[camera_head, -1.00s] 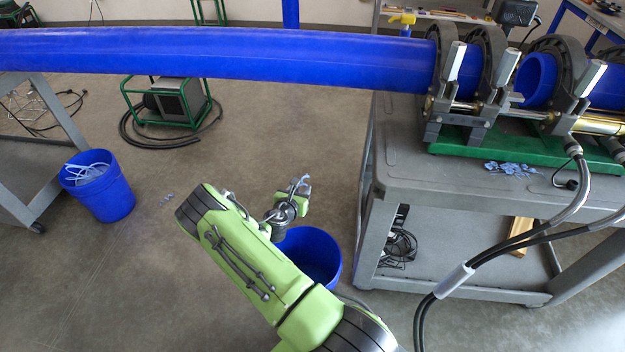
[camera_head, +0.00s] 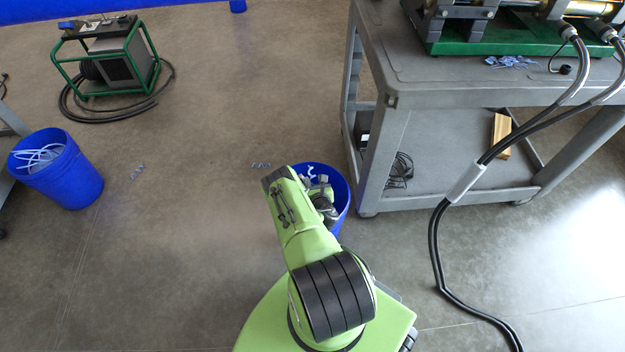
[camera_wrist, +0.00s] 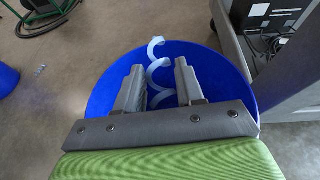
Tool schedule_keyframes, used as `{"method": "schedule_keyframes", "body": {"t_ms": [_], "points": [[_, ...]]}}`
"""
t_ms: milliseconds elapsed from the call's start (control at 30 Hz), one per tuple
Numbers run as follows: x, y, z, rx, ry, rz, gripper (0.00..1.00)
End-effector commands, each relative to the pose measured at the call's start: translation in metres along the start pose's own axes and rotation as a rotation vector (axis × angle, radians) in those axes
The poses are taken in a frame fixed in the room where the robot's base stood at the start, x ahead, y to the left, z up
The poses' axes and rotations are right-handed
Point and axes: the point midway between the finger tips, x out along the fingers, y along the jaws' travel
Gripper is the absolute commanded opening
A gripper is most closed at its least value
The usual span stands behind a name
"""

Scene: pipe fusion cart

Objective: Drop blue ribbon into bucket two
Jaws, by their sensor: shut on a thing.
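My gripper (camera_wrist: 160,90) is over a blue bucket (camera_wrist: 218,70) in the wrist view, pointing into its opening. A pale blue curled ribbon (camera_wrist: 155,60) shows between and beyond the two fingers, and the jaws are shut on it. In the head view the bucket (camera_head: 342,205) stands on the floor beside the cart, partly hidden by my green arm. The ribbon (camera_head: 309,171) shows there as a small pale curl at the gripper. A second blue bucket (camera_head: 75,180) with pale ribbons inside stands at the left. No bucket number is readable.
The grey cart (camera_head: 440,85) stands just right of the nearer bucket, with blue shavings (camera_head: 510,62) on top. Hoses (camera_head: 440,250) hang from it to the floor. Small scraps (camera_head: 261,165) lie on the floor. A green-framed machine (camera_head: 110,60) stands at the back left.

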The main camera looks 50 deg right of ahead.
Motion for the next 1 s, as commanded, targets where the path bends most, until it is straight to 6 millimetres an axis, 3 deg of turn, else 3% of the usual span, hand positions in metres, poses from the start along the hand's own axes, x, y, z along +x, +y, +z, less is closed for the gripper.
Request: {"method": "schedule_keyframes", "body": {"t_ms": [33, 133, 400, 433, 600, 1000], "points": [[0.005, 0.0, -0.013, 0.001, 0.0, -0.001, 0.1], [0.009, 0.0, -0.023, 0.001, 0.0, -0.001, 0.1], [0.01, 0.0, -0.023, 0.001, 0.0, -0.001, 0.1], [0.009, 0.0, -0.023, 0.001, 0.0, -0.001, 0.4], [0.009, 0.0, -0.022, 0.001, 0.0, -0.001, 0.67], [0.013, 0.003, -0.017, 0.0, 0.0, -0.001, 0.67]]}}
